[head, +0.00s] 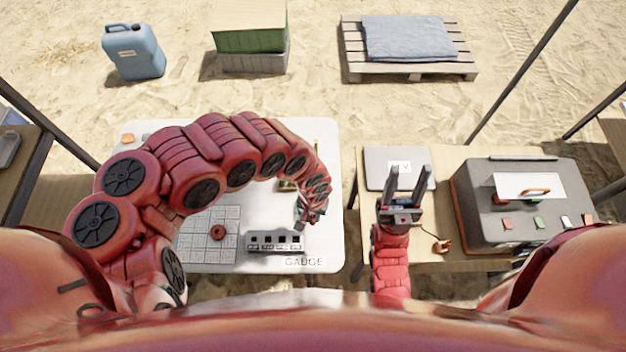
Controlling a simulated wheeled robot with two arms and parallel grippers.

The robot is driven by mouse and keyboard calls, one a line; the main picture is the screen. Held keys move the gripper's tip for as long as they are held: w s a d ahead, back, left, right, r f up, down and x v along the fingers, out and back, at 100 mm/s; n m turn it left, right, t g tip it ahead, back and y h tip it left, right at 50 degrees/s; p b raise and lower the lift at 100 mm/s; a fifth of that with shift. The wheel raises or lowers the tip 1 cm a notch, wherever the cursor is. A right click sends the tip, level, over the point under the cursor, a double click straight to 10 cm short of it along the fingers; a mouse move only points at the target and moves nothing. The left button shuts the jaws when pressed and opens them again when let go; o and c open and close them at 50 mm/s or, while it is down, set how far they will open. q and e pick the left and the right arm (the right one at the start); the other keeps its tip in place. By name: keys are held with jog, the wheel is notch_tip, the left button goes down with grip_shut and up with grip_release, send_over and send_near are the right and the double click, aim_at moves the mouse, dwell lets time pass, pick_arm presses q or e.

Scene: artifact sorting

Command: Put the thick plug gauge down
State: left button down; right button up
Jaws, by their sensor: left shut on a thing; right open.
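My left gripper (312,217) is at the right side of the white table, beside and just above the right end of the gauge rack. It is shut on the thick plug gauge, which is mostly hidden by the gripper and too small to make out. The gauge rack (275,246) is a dark block with several square openings and small labels, near a "GAUGE" label (304,262) at the table's front edge. My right gripper (407,180) is open and empty, fingers pointing away from me, over the wooden table on the right.
The white table (205,258) holds a gridded sheet (196,240) with a dark red ring (217,232). A brass-coloured object (287,185) stands partly behind my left arm. A grey laptop-like panel (377,165) and a large grey case (475,215) are on the right table.

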pick_arm(q)
jog(key=shift+w+a+f+b, duration=0.2)
jog(key=shift+a+f+b, duration=0.05)
jog(key=shift+a+b, duration=0.1)
jog(key=w+b, duration=0.2)
jog(key=w, duration=0.3)
jog(key=w+f+b, duration=0.1)
jog(key=w+b, duration=0.1)
jog(key=w, duration=0.3)
jog(key=w+d+f+b, duration=0.1)
jog(key=w+b, duration=0.1)
jog(key=w, duration=0.3)
jog(key=shift+w, duration=0.2)
jog(key=shift+a+f, duration=0.2)
jog(key=shift+f, duration=1.1)
